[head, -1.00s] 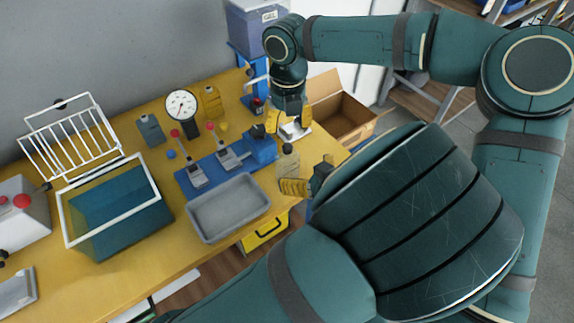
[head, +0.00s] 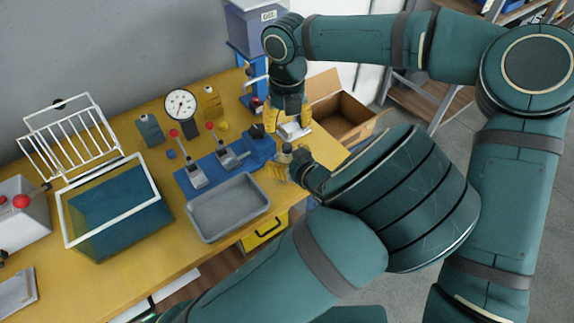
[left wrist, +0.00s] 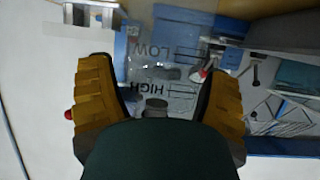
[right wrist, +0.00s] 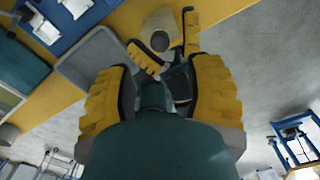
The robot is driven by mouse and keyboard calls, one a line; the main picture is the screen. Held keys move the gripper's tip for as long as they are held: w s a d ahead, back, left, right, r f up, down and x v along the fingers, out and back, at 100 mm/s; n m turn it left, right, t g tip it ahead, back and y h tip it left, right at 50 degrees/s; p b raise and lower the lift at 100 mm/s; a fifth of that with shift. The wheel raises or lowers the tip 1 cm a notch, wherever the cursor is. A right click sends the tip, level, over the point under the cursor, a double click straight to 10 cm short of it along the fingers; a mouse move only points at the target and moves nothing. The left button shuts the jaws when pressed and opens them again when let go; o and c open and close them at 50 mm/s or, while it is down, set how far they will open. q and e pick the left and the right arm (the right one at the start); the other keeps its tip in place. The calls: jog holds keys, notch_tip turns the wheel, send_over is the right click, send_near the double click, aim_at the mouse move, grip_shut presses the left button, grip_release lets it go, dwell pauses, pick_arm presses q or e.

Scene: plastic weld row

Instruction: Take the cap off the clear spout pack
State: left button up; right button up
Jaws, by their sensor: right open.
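The clear spout pack (head: 286,161) stands near the front edge of the yellow table in the head view, with a dark grey cap (right wrist: 160,41) seen in the right wrist view. In the left wrist view the see-through pack (left wrist: 165,62), marked LOW and HIGH, is between my left fingers, its cap (left wrist: 156,104) close to the palm. My left gripper (head: 286,170) is open around the pack; gaps seem to show on both sides. My right gripper (head: 289,118) is open and empty, pointing down, behind and above the pack. Its fingers (right wrist: 162,75) show wide apart.
A grey tray (head: 229,207) and a blue base with red-knobbed levers (head: 224,160) stand left of the pack. A dial gauge (head: 182,105) is behind. A cardboard box (head: 343,117) is at right.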

aim_at(287, 146)
pick_arm(q)
jog(key=c, duration=0.8)
pick_arm(e)
jog(key=shift+o, duration=0.9)
jog(key=m, duration=0.6)
jog(key=shift+r, duration=0.4)
jog(key=m, duration=0.5)
jog(key=shift+s+r+m, duration=0.1)
jog(key=shift+r+m, duration=0.2)
jog(key=shift+r, duration=0.1)
notch_tip(287, 146, down, 9)
jog(key=m, duration=1.5)
jog(key=shift+f, duration=0.2)
